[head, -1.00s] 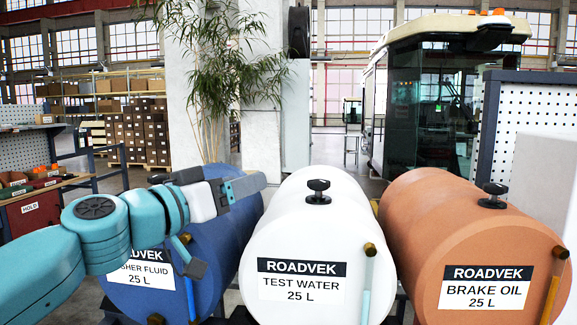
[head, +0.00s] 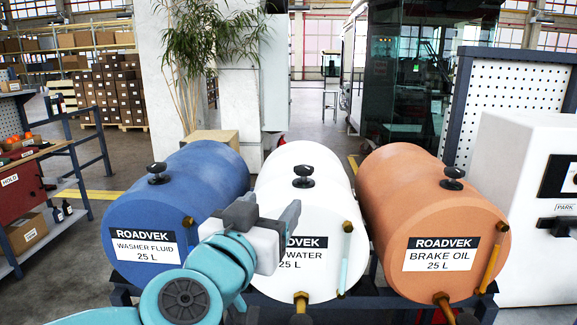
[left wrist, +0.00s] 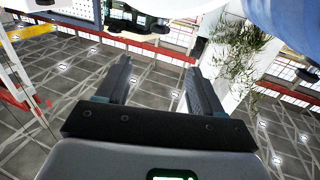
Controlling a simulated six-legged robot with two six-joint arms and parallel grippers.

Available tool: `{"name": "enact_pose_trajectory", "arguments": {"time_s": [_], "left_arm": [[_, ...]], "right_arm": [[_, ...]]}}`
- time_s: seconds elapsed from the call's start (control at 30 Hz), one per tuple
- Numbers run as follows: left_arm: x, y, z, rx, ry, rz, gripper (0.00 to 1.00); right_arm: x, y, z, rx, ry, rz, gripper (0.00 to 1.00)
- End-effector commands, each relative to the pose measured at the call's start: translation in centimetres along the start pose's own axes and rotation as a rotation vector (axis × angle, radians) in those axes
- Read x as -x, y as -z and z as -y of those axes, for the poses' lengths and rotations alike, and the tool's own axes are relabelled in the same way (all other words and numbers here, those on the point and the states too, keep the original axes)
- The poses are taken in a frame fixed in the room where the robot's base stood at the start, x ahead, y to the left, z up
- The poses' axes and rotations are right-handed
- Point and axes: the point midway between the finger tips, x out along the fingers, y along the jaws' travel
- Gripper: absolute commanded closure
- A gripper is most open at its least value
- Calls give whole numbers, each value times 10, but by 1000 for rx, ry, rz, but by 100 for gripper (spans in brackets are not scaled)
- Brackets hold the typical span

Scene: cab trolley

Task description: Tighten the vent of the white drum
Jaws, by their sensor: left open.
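The white drum (head: 318,215) lies on its side between the blue drum (head: 190,190) and the orange drum (head: 420,200). Its vent (head: 304,176) is a black knob on top, standing upright and uncovered. How tight it sits cannot be seen. My left gripper (head: 286,222) is in front of the white drum's end face, below and apart from the vent, and covers part of the TEST WATER label. In the left wrist view its jaws (left wrist: 157,82) are spread with nothing between them. My right gripper is out of view.
The blue and orange drums have similar black vents (head: 157,173) (head: 453,178). A brass-ended sight tube (head: 345,260) and a brass tap (head: 301,301) are on the white drum's front. A dark rack (head: 375,309) carries the drums. A white cabinet (head: 510,190) stands right.

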Motion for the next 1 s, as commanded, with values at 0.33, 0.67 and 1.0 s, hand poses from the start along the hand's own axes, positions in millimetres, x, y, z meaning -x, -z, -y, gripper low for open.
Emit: {"name": "enact_pose_trajectory", "arguments": {"time_s": [0.33, 0.67, 1.0], "left_arm": [[-71, -1, -3, 0, -6, 3, 33], [-139, 1, -2, 0, -4, 2, 33], [-159, -1, -2, 1, -4, 1, 33]], "right_arm": [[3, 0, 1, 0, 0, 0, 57], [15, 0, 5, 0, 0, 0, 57], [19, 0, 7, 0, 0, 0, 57]]}}
